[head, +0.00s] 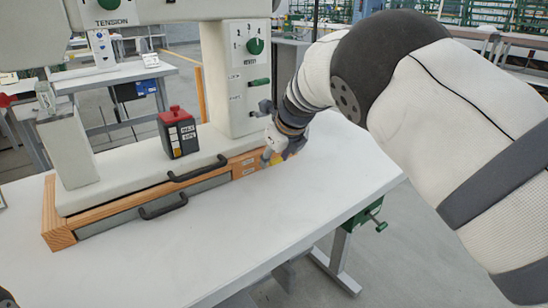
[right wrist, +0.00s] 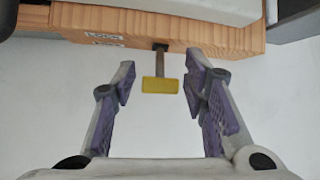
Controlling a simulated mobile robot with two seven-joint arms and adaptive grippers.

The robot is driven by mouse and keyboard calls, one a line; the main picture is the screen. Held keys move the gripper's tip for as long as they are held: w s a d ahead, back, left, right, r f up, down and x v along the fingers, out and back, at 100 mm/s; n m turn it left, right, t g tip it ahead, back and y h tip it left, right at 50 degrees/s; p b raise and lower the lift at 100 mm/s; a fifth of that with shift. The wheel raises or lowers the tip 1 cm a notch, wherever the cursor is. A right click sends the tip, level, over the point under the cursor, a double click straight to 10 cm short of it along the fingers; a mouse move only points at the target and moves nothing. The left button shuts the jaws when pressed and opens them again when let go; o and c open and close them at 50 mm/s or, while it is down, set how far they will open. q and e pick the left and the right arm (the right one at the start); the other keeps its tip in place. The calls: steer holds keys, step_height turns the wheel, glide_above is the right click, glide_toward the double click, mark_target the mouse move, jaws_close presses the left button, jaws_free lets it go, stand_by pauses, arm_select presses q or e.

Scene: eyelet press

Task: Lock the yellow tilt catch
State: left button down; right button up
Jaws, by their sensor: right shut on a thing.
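The yellow tilt catch (right wrist: 160,85) is a small yellow tab on a short dark stem, which comes out of a slot in the front of the wooden base (right wrist: 190,32). Two small white labels are beside the slot; one reads LOCK. In the head view a bit of yellow (head: 276,159) shows by my right gripper (head: 268,157), at the right end of the base. In the right wrist view my right gripper (right wrist: 160,86) is shut on the catch, one purple-padded finger on each side of it.
The cream press (head: 232,75) stands on the wooden base, with green knobs and a green lever on its column. A black box with a red top (head: 178,132) sits on it. Two black handles (head: 196,168) stick out in front. The white table (head: 200,245) is clear in front.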

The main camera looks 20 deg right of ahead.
steer(key=shift+s+f, duration=0.1)
steer(key=shift+f, duration=0.05)
steer(key=o, duration=1)
steer(key=shift+c, duration=0.2)
steer(key=v, duration=1.2)
